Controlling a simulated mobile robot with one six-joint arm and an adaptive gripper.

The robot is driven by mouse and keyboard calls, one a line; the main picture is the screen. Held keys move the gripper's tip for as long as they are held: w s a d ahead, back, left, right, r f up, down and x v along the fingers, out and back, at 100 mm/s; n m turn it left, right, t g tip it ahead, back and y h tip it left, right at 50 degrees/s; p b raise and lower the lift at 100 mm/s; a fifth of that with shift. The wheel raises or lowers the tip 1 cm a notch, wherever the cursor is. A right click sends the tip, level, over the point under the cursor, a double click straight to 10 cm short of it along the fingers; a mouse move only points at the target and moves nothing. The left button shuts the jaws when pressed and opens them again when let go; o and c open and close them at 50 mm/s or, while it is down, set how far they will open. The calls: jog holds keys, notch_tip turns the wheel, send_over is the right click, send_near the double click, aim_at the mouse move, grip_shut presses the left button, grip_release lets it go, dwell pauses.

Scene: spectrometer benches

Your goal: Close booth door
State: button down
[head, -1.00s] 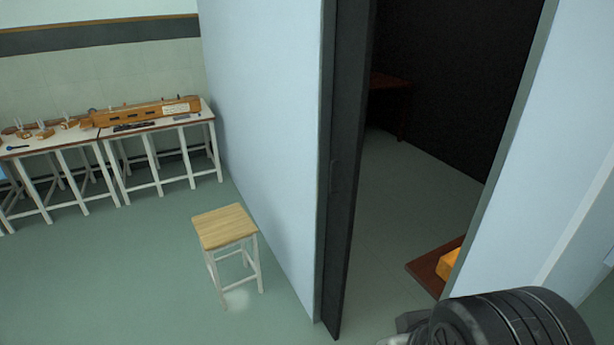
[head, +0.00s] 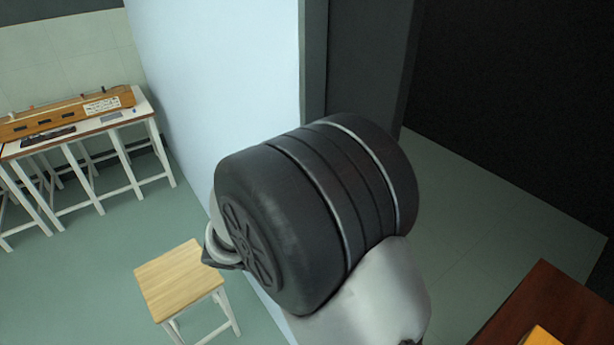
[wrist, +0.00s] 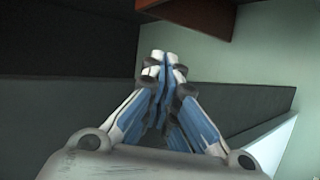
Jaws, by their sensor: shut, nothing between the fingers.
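The booth door (head: 365,60) is a dark grey panel at the left side of the booth opening in the head view. It stands open, and my arm hides its lower part. In the wrist view my gripper (wrist: 164,62) has its blue and white fingers together, with nothing held. A long dark grey panel (wrist: 60,115) runs behind the fingers; it may be the door, but I cannot tell. I cannot tell whether the fingers touch it. The fingers are not clearly visible in the head view.
A pale blue booth wall (head: 220,70) stands left of the door. A wooden-topped stool (head: 180,278) and a bench (head: 120,120) with instruments are outside. A red-brown table (head: 560,305) with a yellow object (head: 540,338) is at lower right. Booth floor (head: 480,210) is partly clear.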

jog(key=w+a+f+n+t+h, duration=0.1)
jog(key=w+a+f+n+t, duration=0.15)
jog(key=a+f+t, duration=0.35)
jog(key=w+a+f+n+t, duration=0.2)
jog(key=a+f+n+t, duration=0.15)
jog(key=a+f, duration=0.35)
jog(key=w+d+m, duration=0.1)
jog(key=w+d, duration=0.5)
jog(key=w, duration=0.1)
jog(key=shift+r+b, duration=0.35)
jog(key=shift+r, duration=0.1)
jog(key=shift+s+d+t, duration=0.1)
jog(key=shift+d+t, duration=0.05)
jog(key=shift+t, duration=0.1)
